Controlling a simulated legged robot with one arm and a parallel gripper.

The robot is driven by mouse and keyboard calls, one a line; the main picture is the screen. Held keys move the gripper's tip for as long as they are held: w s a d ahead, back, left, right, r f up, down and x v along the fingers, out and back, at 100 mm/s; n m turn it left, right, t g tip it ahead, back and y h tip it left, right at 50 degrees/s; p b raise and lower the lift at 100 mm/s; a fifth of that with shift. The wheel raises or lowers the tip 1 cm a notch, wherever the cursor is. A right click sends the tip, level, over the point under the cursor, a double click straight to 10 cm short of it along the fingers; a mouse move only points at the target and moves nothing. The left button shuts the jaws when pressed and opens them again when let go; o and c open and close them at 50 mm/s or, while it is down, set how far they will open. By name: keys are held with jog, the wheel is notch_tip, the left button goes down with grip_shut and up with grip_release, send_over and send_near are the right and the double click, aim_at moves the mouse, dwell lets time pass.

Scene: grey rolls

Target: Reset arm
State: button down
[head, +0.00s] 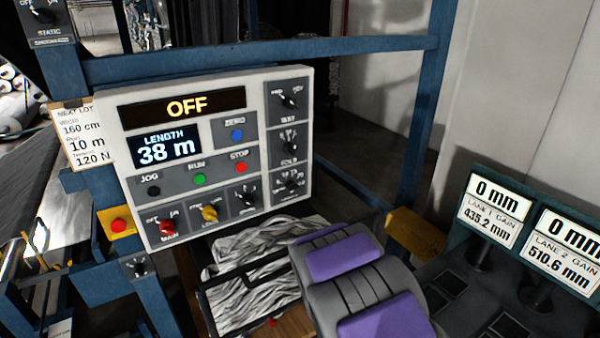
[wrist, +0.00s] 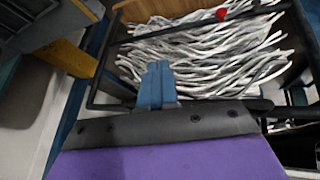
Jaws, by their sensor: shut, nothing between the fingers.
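My arm, grey with purple panels (head: 342,257), rises from the bottom of the head view in front of the control panel's lower right side. My gripper (wrist: 157,68) shows in the wrist view as two blue fingers pressed together, shut and empty. From that view the fingers lie over the near edge of a bin of grey-white strips (wrist: 205,60); whether they touch it I cannot tell. In the head view the fingertips are hidden behind my arm.
The white control panel (head: 218,157) reads OFF and LENGTH 38 m, with knobs and buttons. A red button on a yellow box (head: 118,225) sits at its left. Blue frame posts (head: 415,120) stand around it. Two gain displays (head: 495,212) stand at right.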

jog(key=s+d+r+m+g, duration=0.1)
jog(key=s+d+r+g, duration=0.15)
jog(key=s+r, duration=0.5)
jog(key=s+d+r+m+g, duration=0.25)
jog(key=s+r, duration=0.35)
jog(key=s, duration=0.3)
jog(key=s+d+r+g, duration=0.1)
jog(key=s+r, duration=0.2)
jog(key=s, duration=0.8)
jog(key=s+d+r+g+b, duration=0.1)
jog(key=s+r, duration=0.3)
jog(key=s, duration=0.6)
jog(key=shift+s+d+g+y, duration=0.3)
jog(key=shift+s+g, duration=0.1)
jog(key=shift+g, duration=0.1)
jog(key=shift+m, duration=0.25)
